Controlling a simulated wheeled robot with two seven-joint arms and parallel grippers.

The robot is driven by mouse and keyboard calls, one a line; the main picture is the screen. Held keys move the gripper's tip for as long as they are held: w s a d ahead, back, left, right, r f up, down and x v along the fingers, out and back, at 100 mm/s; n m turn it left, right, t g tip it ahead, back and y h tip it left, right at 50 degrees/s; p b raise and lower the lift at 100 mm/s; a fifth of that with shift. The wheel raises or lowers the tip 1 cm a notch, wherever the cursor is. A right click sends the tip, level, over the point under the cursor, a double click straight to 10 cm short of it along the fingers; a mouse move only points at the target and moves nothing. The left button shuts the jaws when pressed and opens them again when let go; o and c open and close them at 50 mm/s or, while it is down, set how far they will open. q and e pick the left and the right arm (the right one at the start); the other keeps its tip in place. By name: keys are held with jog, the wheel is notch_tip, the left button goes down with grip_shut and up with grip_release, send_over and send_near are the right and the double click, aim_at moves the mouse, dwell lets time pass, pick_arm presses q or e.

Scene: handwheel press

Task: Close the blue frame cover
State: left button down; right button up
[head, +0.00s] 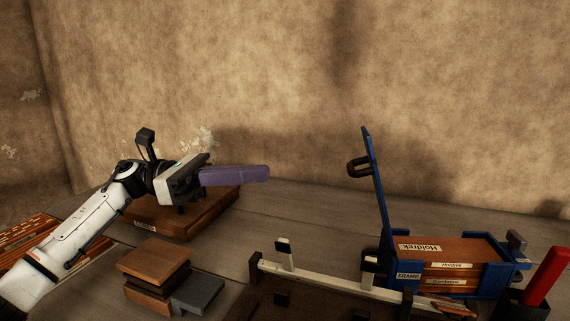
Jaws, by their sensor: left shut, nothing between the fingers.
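The blue frame (408,291), labelled FRAME, stands on the table at the right. Its blue cover (376,190) is open, standing almost upright at the frame's left side and leaning slightly left at the top. A dark loop handle (357,167) sticks out from the cover's left face. Inside the frame lie stacked brown boards or books (445,249) with Holdrek labels. My left gripper (265,173) has long purple fingers, shut and empty, pointing right. It is in the air well to the left of the cover, apart from it. My right gripper is not in view.
A brown board (190,221) lies below my left gripper. Brown blocks (154,262) and a grey block (198,293) sit at the front. A pale bar (330,280) on dark supports runs left of the frame. A red upright piece (546,276) stands at the far right.

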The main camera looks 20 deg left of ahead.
pick_arm(q)
jog(key=p+x, duration=0.1)
jog(key=x, duration=1.1)
jog(key=shift+d+p, duration=0.35)
jog(key=shift+p, duration=0.05)
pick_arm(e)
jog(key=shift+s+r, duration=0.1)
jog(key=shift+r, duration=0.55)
pick_arm(q)
jog(key=shift+s, duration=0.1)
